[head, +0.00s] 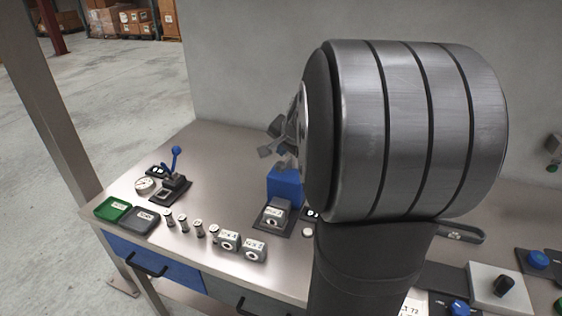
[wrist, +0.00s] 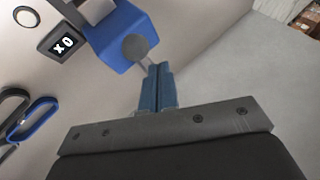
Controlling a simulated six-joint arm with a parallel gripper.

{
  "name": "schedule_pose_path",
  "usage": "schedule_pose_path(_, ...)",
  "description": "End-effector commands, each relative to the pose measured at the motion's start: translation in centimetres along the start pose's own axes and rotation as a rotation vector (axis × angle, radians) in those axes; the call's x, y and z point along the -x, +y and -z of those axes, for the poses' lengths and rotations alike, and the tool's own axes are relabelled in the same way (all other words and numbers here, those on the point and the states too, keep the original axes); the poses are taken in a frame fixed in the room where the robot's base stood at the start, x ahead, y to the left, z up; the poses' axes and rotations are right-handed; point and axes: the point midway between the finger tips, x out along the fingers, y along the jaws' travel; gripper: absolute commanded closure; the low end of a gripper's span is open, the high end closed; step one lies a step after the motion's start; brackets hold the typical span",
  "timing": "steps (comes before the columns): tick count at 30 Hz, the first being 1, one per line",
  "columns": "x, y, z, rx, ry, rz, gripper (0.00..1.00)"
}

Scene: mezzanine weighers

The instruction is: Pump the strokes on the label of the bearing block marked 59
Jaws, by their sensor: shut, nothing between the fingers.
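My gripper (head: 269,150) is shut and empty above the bench, near a blue block (head: 285,187). In the wrist view its fingers (wrist: 156,67) are together, close to a grey ball knob (wrist: 135,47) in front of the blue block (wrist: 122,30); I cannot tell whether they touch. A small display beside it (wrist: 63,43) reads "x0". A labelled grey block (head: 275,215) sits on a dark pad before the blue block. Two more labelled bearing blocks (head: 229,240) (head: 252,249) stand near the front edge. Their markings are too small to read. The wrist view shows none of these labels.
At the left are a blue-handled lever (head: 175,160), a dial gauge (head: 145,185), a green tray (head: 112,209) and a dark tray (head: 140,220). Several small labelled cylinders (head: 184,224) stand in a row. Dark and blue loops (wrist: 30,122) lie left in the wrist view.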

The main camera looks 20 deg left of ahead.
Motion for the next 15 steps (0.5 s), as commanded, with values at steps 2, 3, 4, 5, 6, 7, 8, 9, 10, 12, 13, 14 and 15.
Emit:
schedule_pose_path(2, 0.00, 0.00, 0.00, 0.000, 0.000, 0.000, 1.00)
schedule_pose_path(3, 0.00, 0.00, 0.00, 0.000, 0.000, 0.000, 1.00)
schedule_pose_path(4, 0.00, 0.00, 0.00, 0.000, 0.000, 0.000, 1.00)
schedule_pose_path(5, 0.00, 0.00, 0.00, 0.000, 0.000, 0.000, 1.00)
schedule_pose_path(6, 0.00, 0.00, 0.00, 0.000, 0.000, 0.000, 1.00)
schedule_pose_path(7, 0.00, 0.00, 0.00, 0.000, 0.000, 0.000, 1.00)
schedule_pose_path(8, -0.02, 0.01, -0.01, 0.000, 0.000, 0.000, 1.00)
schedule_pose_path(9, -0.05, 0.04, -0.04, 0.000, 0.000, 0.000, 1.00)
schedule_pose_path(10, -0.10, 0.07, -0.08, 0.000, -0.001, 0.000, 1.00)
schedule_pose_path(12, -0.25, 0.18, -0.20, 0.000, -0.001, 0.000, 1.00)
schedule_pose_path(13, -0.33, 0.23, -0.26, 0.000, -0.001, -0.001, 1.00)
schedule_pose_path(14, -0.41, 0.29, -0.32, 0.000, -0.001, 0.000, 1.00)
schedule_pose_path(15, -0.51, 0.36, -0.39, 0.000, -0.001, 0.000, 1.00)
